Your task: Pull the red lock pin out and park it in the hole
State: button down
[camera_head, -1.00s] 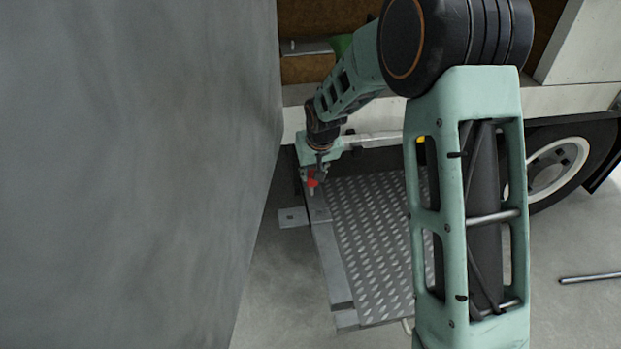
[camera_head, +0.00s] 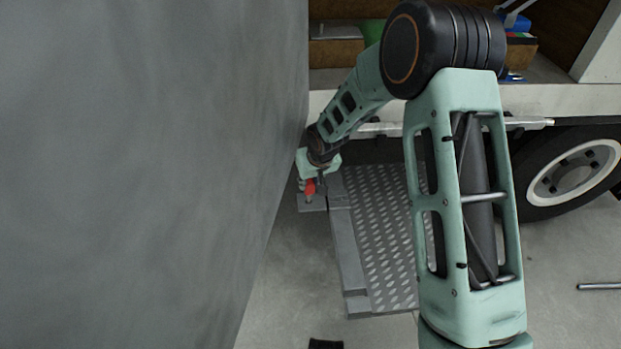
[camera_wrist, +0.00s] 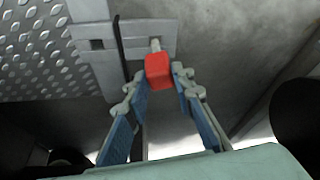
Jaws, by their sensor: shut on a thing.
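My gripper (camera_wrist: 160,82) is shut on the red lock pin, with a finger on each side of its red head (camera_wrist: 158,71). The pin's short metal shaft (camera_wrist: 155,45) points at the small grey side plate (camera_wrist: 165,30) beside the ramp rail. I cannot tell whether the shaft's tip is in a hole there or just above it. In the head view the red pin (camera_head: 310,187) is below my gripper (camera_head: 311,181), over the side plate (camera_head: 312,204).
The tread-plate ramp (camera_head: 375,240) lies right of the rail (camera_head: 347,250). A large grey wall (camera_head: 150,170) stands close on the left. The truck's wheel (camera_head: 573,172) is at the right. A metal rod (camera_head: 600,286) lies on the floor.

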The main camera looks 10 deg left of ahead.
aim_at(310, 190)
jog(key=shift+f+b, duration=1.6)
jog(key=shift+f, duration=0.5)
jog(key=shift+f, duration=0.25)
jog(key=c, duration=1.6)
grip_release()
